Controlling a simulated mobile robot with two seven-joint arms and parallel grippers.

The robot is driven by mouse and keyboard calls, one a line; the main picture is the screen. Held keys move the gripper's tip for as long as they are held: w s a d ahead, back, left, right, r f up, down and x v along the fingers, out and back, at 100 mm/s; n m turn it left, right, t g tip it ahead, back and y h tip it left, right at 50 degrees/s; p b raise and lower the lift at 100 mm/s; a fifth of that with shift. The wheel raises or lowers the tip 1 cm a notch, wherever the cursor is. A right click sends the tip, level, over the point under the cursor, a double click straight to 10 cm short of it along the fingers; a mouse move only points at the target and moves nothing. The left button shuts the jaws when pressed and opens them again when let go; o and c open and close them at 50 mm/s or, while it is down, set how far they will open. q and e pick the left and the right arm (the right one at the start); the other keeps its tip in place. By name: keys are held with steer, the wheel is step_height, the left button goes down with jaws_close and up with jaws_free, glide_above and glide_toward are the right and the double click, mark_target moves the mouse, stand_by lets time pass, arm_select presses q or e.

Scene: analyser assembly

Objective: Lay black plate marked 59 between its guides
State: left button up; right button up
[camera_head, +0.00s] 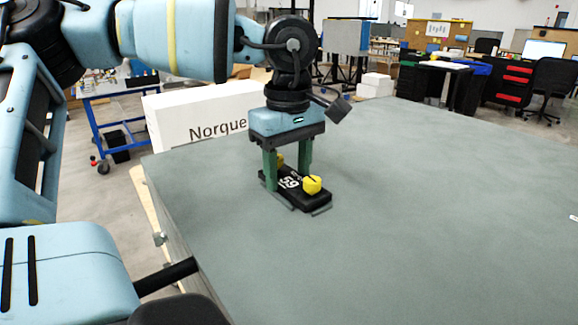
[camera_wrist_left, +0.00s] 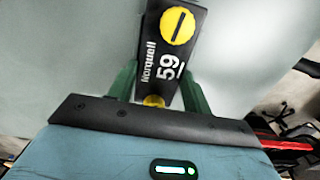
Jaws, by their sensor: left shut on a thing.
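The black plate marked 59 (camera_head: 291,184) has white lettering and two yellow knobs (camera_head: 312,184). It lies at or just above the grey table top, and I cannot tell whether it touches. My left gripper (camera_head: 287,172) points down over it, its green fingers shut on the plate's sides. In the left wrist view the plate (camera_wrist_left: 167,62) sits between the fingers (camera_wrist_left: 158,88), its "Norquell 59" marking readable. Thin grey strips, seemingly the guides (camera_head: 321,211), show by the plate's near end. The plate and gripper hide the rest of them. My right gripper is out of view.
The grey table (camera_head: 430,220) is wide and clear to the right of the plate. A white box marked "Norque" (camera_head: 205,122) stands behind the table's left edge. A blue trolley (camera_head: 115,100), desks and chairs are farther back.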

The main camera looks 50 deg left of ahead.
arm_select(q)
steer(key=shift+f, duration=0.15)
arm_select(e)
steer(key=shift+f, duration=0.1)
arm_select(q)
steer(key=o, duration=1.1)
steer(key=shift+r+p, duration=1.35)
steer(key=shift+r, duration=2.2)
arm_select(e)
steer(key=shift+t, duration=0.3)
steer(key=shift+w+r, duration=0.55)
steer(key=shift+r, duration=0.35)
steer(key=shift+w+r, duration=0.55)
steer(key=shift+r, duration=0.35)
